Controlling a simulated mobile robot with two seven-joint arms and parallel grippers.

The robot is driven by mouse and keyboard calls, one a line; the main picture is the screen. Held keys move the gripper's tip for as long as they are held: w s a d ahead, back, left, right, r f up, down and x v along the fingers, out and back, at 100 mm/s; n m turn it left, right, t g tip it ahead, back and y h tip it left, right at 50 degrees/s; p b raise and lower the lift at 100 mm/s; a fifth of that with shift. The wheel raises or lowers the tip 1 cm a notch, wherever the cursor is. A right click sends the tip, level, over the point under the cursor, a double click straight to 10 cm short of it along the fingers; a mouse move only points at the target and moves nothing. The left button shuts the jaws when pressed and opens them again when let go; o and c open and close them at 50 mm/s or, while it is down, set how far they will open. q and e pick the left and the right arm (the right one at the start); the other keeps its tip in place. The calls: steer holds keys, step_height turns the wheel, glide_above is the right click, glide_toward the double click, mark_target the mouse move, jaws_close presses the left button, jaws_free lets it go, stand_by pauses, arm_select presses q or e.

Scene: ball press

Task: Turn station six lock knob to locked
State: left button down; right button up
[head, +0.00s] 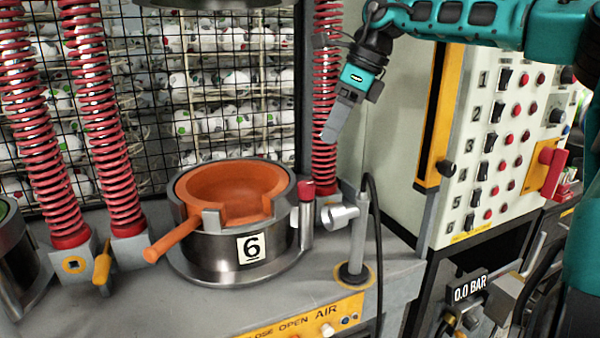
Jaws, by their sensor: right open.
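Station six is a round steel mould (220,245) with a "6" plate and an orange bowl-shaped insert (235,190). An orange handle (172,241) sticks out to its lower left. My right gripper (332,134) hangs from the upper right, fingers pointing down, above and to the right of the mould. It is open, apart from the pin and touches nothing. My left gripper is out of view.
Red springs (99,118) and a yellow lever (102,268) are at left. A numbered switch panel (497,130) is at right. A mesh cage of balls is behind.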

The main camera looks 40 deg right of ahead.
mark_target(308, 183)
steer(key=x, duration=1.2)
steer(key=shift+a+f, duration=0.15)
steer(key=shift+f, duration=0.1)
steer(key=c, duration=1)
